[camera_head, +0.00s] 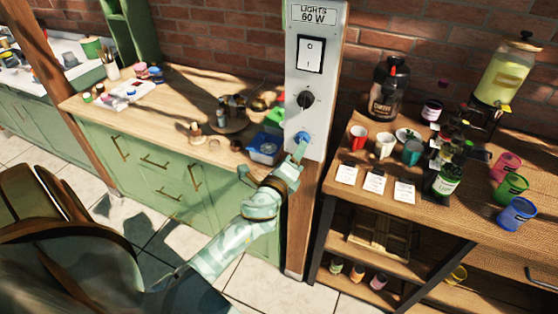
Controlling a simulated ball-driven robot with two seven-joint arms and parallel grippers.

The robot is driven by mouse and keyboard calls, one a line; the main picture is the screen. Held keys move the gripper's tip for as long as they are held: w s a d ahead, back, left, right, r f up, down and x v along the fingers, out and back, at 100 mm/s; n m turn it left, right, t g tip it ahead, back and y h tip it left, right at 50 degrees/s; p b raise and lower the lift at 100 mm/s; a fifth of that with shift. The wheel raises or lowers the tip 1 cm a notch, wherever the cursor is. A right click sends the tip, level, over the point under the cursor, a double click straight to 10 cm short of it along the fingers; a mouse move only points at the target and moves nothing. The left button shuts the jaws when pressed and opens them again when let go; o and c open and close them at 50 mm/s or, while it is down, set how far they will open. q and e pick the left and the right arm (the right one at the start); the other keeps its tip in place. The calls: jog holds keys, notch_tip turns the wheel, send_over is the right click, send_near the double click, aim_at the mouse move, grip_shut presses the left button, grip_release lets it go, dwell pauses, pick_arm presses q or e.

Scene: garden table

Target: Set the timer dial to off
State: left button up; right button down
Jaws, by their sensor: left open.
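A grey panel (296,78) on a wooden post carries a white sign (312,14) reading "LIGHTS 60 W". A blue round control (304,136) is lower on the panel. I cannot tell from labels which is the timer. My left gripper (273,160) is open and empty below the black dial. One finger is close to the blue control; I cannot tell whether it touches. My right gripper is not in view.
A wooden counter (170,118) on green cabinets stands left, with a blue box (265,148) behind my gripper. A wooden table (455,200) stands right, with cups, cards, a dark jar (389,88) and a drink dispenser (507,70).

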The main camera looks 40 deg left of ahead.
pick_arm(q)
jog(key=b+v, duration=0.1)
jog(key=v, duration=1)
jog(key=shift+s+b, duration=0.25)
jog(key=shift+b, duration=0.1)
